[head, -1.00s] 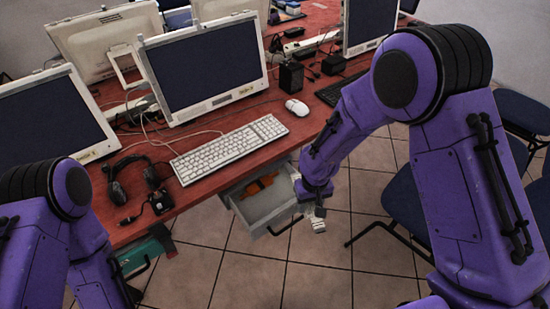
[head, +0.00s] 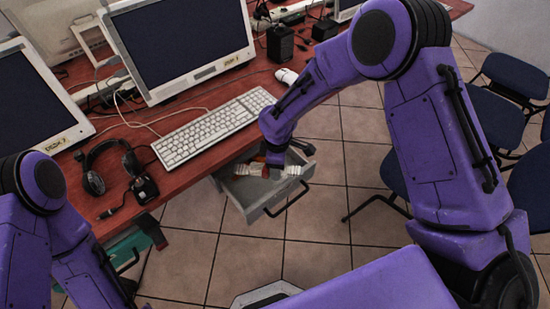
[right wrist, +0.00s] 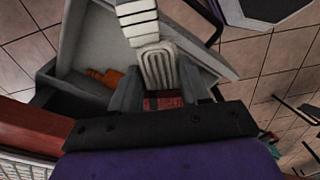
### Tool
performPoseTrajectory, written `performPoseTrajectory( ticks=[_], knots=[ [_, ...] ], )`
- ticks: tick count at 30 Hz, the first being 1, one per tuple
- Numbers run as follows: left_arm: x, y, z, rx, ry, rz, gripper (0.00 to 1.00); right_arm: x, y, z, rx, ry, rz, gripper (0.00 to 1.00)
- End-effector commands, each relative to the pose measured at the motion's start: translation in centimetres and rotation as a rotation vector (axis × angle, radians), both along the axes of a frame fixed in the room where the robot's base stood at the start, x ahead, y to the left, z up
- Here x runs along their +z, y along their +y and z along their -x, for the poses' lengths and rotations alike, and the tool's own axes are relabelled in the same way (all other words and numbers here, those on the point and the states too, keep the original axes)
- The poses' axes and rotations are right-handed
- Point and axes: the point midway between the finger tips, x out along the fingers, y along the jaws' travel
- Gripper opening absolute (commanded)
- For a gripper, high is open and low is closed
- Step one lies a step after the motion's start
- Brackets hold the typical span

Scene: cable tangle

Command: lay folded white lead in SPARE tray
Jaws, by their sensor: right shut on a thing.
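The folded white lead (right wrist: 157,68) shows as looped strands between the fingers of my right gripper (right wrist: 157,92) in the right wrist view. A white, dark-banded part extends beyond it. In the head view, my right gripper (head: 275,165) is shut on it over the open grey drawer tray (head: 235,190), with white ends on either side. The tray also shows in the right wrist view (right wrist: 88,42), below the lead. I cannot read a SPARE label. Whether the lead touches the tray floor is unclear.
An orange item (right wrist: 105,77) lies in the tray, near a dark compartment. The red desk (head: 190,180) above carries a white keyboard (head: 215,128), a headset (head: 105,165) and monitors. Blue chairs (head: 495,110) stand at right. Tiled floor is open in front of the drawer.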

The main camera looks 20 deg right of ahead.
Motion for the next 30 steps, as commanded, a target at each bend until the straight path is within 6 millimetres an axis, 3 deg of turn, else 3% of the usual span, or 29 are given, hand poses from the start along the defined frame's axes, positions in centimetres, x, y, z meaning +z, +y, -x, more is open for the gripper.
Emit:
performPoseTrajectory(
  ticks=[6,12,20,30],
  knots=[
    [-1.6,0.0,0.0,0.0,0.0,0.0,0.36,-0.5,-0.3,-2.4,0.511,-0.021,-0.003,0.0],
    [-2.0,0.0,0.0,0.0,0.0,0.0,0.36,-0.4,-0.8,-3.7,0.78,-0.029,0.009,0.0],
    [-3.3,0.0,0.0,0.0,0.0,0.0,0.36,-1.6,-0.9,-3.8,0.823,-0.03,0.012,0.0],
    [-8.0,0.0,0.0,0.0,0.0,0.0,0.36,-6.1,-0.9,-3.8,0.819,-0.03,0.012,0.0]
  ],
)
